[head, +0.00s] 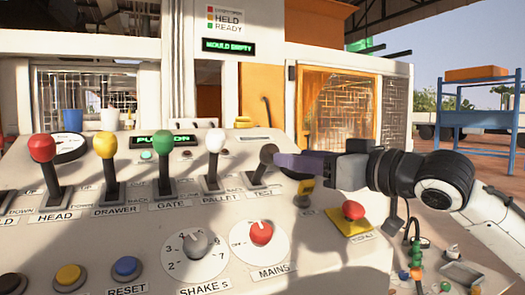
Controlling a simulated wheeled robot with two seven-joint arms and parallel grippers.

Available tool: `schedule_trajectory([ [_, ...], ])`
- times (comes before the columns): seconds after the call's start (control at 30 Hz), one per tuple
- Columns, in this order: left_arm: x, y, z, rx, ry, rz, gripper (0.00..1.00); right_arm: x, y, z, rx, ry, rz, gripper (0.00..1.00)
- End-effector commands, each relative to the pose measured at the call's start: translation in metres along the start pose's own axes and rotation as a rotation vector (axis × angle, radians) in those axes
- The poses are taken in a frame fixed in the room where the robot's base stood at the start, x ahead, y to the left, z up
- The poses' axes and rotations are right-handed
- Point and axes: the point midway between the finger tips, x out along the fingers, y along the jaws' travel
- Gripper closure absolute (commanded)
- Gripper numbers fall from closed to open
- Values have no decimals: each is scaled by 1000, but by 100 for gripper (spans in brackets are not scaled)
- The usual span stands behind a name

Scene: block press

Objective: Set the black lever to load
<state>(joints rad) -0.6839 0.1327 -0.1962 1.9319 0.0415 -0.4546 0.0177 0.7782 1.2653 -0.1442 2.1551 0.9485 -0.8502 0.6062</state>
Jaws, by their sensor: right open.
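The black lever (267,154) stands at the right end of the lever row on the sloped panel, above a plate that reads TEST. Its dark round knob leans up and to the right. My right gripper (285,163) comes in from the right, its dark purple fingers level with the knob and very close to it. The right gripper is open. I cannot tell whether its fingers touch the knob or lie around it. The word load is not readable near this lever. My left gripper is not in view.
A white lever (214,142), green lever (163,144) and yellow lever (106,147) stand left of the black one. A red button (353,209) on a yellow plate sits below my right arm. Dials (262,235) lie in front. A display (228,46) reads MOULD EMPTY.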

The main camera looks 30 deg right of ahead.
Motion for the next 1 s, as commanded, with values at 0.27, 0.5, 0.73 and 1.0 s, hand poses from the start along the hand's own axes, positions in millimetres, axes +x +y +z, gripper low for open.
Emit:
schedule_trajectory([
  [0.27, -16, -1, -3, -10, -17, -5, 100, 51, -2, -5, 4, 1, -4, 50],
  [0.5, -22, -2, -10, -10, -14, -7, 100, 84, -1, -2, 2, 0, -2, 50],
  [0.73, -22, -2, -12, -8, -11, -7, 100, 93, -1, 0, -3, 0, -1, 50],
  [1.0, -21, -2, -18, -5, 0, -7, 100, 92, -1, 0, -2, -1, -1, 65],
])
